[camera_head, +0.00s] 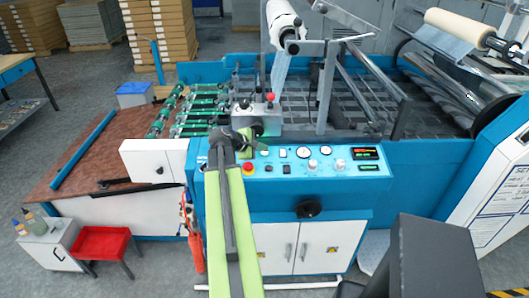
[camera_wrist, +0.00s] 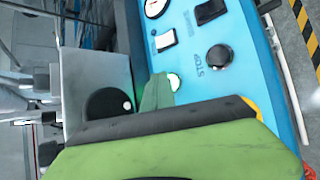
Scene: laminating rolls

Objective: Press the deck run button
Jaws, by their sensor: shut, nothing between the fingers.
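The blue control panel (camera_head: 320,181) of the laminator lies in front of my gripper. My gripper (camera_head: 261,145) is over the panel's left end, beside the grey box, shut and empty. In the wrist view its green tip (camera_wrist: 158,92) is right beside a small round white button (camera_wrist: 174,82) and partly covers it. I cannot tell whether they touch, and no label for that button is readable. A black button (camera_wrist: 219,56) marked STOP sits to its right. A white switch (camera_wrist: 163,41) lies above. I cannot read which control is deck run.
A red emergency button (camera_head: 248,168) on yellow sits close under my gripper. A grey box (camera_head: 262,115) with a red knob stands behind the panel. Gauges (camera_head: 302,152), white dials and a lit display (camera_head: 365,153) are to the right.

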